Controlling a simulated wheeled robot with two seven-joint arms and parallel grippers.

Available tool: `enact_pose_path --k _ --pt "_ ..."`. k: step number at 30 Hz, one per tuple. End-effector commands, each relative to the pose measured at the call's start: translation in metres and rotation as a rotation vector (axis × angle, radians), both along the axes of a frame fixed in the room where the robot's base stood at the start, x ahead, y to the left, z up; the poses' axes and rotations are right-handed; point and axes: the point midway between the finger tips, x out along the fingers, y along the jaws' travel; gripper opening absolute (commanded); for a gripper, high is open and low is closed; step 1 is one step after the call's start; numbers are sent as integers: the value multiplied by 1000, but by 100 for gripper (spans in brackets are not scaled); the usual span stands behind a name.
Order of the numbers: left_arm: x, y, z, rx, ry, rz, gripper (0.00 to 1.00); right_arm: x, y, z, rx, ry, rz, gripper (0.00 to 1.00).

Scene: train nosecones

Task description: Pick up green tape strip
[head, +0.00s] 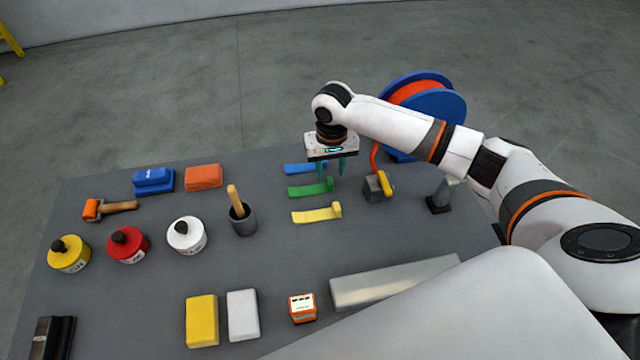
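The green tape strip (308,189) lies on the grey table, between a blue strip (300,168) behind it and a yellow strip (315,215) in front. Its right end has a small raised roll. My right gripper (333,174) points down just above and behind the green strip's right end. Its two teal fingers stand apart, with nothing visible between them. Whether a finger touches the strip cannot be told. The gripper covers part of the blue strip's right end. My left gripper is not in view.
A blue and orange reel (425,100) stands behind my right arm, and a grey block with a yellow handle (378,187) is right of the strips. A dark cup with a wooden handle (242,218) is to the left. A pale metal bar (390,283) lies in front.

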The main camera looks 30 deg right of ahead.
Motion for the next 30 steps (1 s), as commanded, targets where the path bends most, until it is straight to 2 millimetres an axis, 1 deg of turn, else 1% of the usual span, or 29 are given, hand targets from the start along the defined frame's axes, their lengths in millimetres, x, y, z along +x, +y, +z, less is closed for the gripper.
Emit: enact_pose_path --k 1,3,7,10,16,17,21,24,30 --pt "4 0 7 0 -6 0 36 -1 0 -5 -2 5 -1 40" --pt "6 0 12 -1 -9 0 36 0 -1 -16 -2 5 0 40" --pt "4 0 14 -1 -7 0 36 0 0 -35 -1 2 1 40" --pt "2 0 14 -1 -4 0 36 0 -1 -41 -1 0 0 40" --pt "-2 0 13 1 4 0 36 0 -1 -42 -1 -1 1 40" --pt "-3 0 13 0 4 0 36 0 -1 -42 -1 -1 1 37" --pt "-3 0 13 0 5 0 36 0 -1 -42 -1 -1 1 14" --pt "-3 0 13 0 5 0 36 0 -1 -42 -1 -1 1 0" --pt "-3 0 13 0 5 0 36 1 -1 -42 -1 -1 1 0"
